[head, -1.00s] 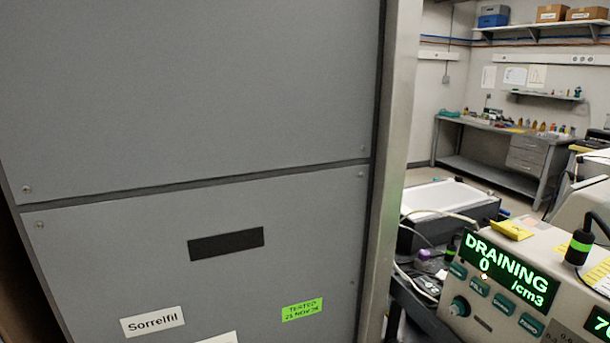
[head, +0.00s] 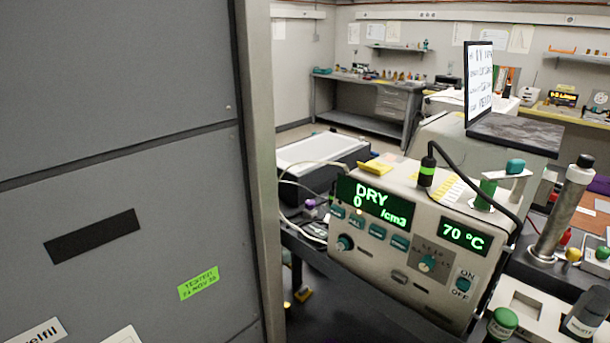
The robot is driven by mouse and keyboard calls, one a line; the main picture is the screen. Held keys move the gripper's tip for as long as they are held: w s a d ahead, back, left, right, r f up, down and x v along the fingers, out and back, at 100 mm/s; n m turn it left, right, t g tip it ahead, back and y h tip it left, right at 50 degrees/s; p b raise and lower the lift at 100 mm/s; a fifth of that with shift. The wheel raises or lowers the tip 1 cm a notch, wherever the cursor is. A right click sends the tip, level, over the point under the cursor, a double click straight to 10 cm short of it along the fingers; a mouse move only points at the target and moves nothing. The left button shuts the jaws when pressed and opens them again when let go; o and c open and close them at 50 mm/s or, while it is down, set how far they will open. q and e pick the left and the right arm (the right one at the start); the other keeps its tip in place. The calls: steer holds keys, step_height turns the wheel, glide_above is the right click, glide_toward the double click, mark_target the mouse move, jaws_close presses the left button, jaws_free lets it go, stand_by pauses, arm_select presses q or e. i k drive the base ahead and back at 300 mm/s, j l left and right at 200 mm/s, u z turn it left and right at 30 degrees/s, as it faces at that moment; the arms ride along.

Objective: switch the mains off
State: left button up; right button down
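The particle classifier (head: 395,275) is a beige instrument on the dark bench right of centre. Its left green display (head: 374,203) reads "DRY 0 /cm3". Its smaller right display (head: 465,236) reads "70 °C". A mains switch (head: 464,284) marked ON above and OFF below is at the front panel's lower right. Its green rocker is too small to tell which way it is set. Neither of my grippers shows in the head view.
A large grey cabinet (head: 120,100) with a metal edge fills the left. A black cable runs from a probe (head: 428,170) on top of the classifier. A metal cylinder (head: 562,215) stands to its right, and green-capped bottles (head: 502,323) stand in front.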

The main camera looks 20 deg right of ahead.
mark_target(461, 283)
steer(key=z, duration=1.45)
